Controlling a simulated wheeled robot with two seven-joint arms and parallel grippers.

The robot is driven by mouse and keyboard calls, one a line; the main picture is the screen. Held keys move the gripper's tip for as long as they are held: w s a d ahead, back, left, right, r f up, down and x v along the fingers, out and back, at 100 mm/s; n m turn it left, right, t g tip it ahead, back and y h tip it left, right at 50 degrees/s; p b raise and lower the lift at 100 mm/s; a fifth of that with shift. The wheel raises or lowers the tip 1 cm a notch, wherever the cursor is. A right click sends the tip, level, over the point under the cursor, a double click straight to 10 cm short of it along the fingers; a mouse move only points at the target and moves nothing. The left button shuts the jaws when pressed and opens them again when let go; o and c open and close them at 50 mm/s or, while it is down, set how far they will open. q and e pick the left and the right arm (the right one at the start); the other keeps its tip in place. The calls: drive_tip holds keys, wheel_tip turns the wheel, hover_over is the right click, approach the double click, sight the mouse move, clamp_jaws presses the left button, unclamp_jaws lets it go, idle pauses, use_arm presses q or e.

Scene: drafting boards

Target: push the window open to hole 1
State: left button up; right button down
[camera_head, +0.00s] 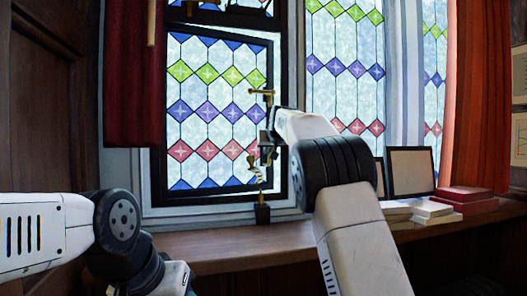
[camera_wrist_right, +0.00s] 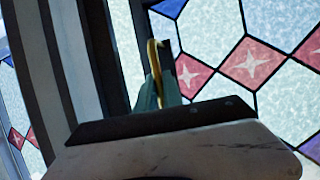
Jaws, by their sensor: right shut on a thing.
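The window (camera_head: 215,115) is a dark-framed sash with leaded panes in blue, green, purple and red diamonds. Its top rail slants against the outer frame, so it looks ajar. Brass fittings (camera_head: 262,93) run down its right edge, with a small dark piece (camera_head: 262,213) at the sill. My right gripper (camera_head: 268,138) is at that edge, shut on a brass piece. In the right wrist view a curved brass bar (camera_wrist_right: 154,62) stands at the finger. Hole 1 cannot be made out. My left arm shows at lower left; its gripper is out of view.
A wooden sill (camera_head: 240,244) runs below the window. Picture frames (camera_head: 411,172), white books (camera_head: 425,209) and red books (camera_head: 465,196) stand at its right. A dark red curtain (camera_head: 135,75) hangs left of the window, an orange one (camera_head: 477,90) at the right.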

drive_tip(key=c, duration=1.5)
unclamp_jaws()
drive_tip(key=v, duration=0.8)
